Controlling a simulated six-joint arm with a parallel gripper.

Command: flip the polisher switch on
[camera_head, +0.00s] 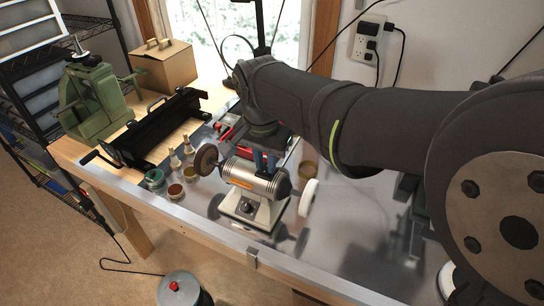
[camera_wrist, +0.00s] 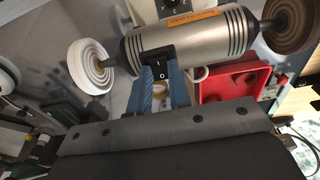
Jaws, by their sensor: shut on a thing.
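The polisher (camera_head: 252,181) is a silver motor with an orange label on a light base, with a brown wheel (camera_head: 206,158) at its left end and a white wheel (camera_head: 309,198) at its right end. In the wrist view the polisher (camera_wrist: 190,36) fills the top. Its black switch (camera_wrist: 160,71), marked I and O, is at the motor's lower edge. The blue fingers of my gripper (camera_wrist: 161,92) are at both sides of the switch, shut on it. In the head view my gripper (camera_head: 265,163) reaches the motor's far side from above, hiding the switch. Which way the switch is tipped is unclear.
A red bin (camera_wrist: 232,84) is close to my fingers. Small jars (camera_head: 176,191) and bottles stand left of the polisher. A black sheet bender (camera_head: 160,125), a green machine (camera_head: 95,98) and a cardboard box (camera_head: 162,68) are farther left. The metal bench top right of the polisher is mostly clear.

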